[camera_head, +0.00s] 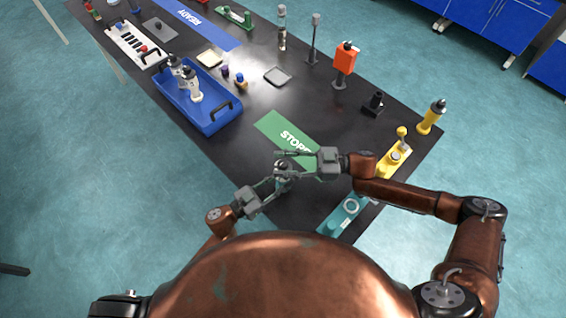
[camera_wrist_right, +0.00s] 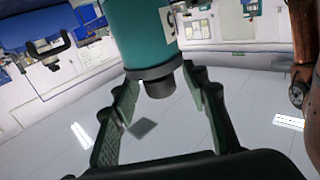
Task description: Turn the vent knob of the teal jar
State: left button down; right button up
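The teal jar (camera_wrist_right: 140,35) shows in the right wrist view with a white label on its side. Its dark vent knob (camera_wrist_right: 158,88) points towards my right gripper (camera_wrist_right: 163,115), whose fingers stand apart on both sides with gaps to the knob. In the head view my right gripper (camera_head: 297,164) comes in from the right and overlaps the jar's dark top (camera_head: 283,170). My left gripper (camera_head: 278,183) reaches the jar from the lower left, fingers around it. The jar's teal body is mostly hidden there.
A teal fixture (camera_head: 345,212) and a yellow fixture (camera_head: 394,160) stand at right under my right arm. A blue tray (camera_head: 215,122) with white-grey items sits at left. The dark tabletop (camera_head: 230,150) is clear between tray and mat.

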grip_shut()
dwell(0.3)
jog(key=shift+t, duration=0.3)
jog(key=m+t, duration=0.2)
jog(key=m+t+h, duration=0.1)
jog(key=t, duration=0.2)
jog(key=shift+s+a+m, duration=0.15)
jog(key=shift+s+m, duration=0.05)
jog(key=shift+m, duration=0.2)
jog(key=m+t+h, duration=0.1)
jog(key=m+t, duration=0.1)
jog(key=t, duration=0.2)
jog(key=shift+m+h, duration=0.3)
jog(key=shift+m, duration=0.1)
jog(key=m+t+h, duration=0.4)
jog(key=t+h, duration=0.1)
jog(key=shift+w, duration=0.1)
jog(key=shift+r+m+t+h, duration=0.1)
jog(key=shift+m+t+h, duration=0.2)
jog(key=shift+m+h, duration=0.15)
jog(key=shift+w+m+t+h, duration=0.1)
jog(key=shift+m+t+h, duration=0.2)
jog(key=shift+m+h, duration=0.05)
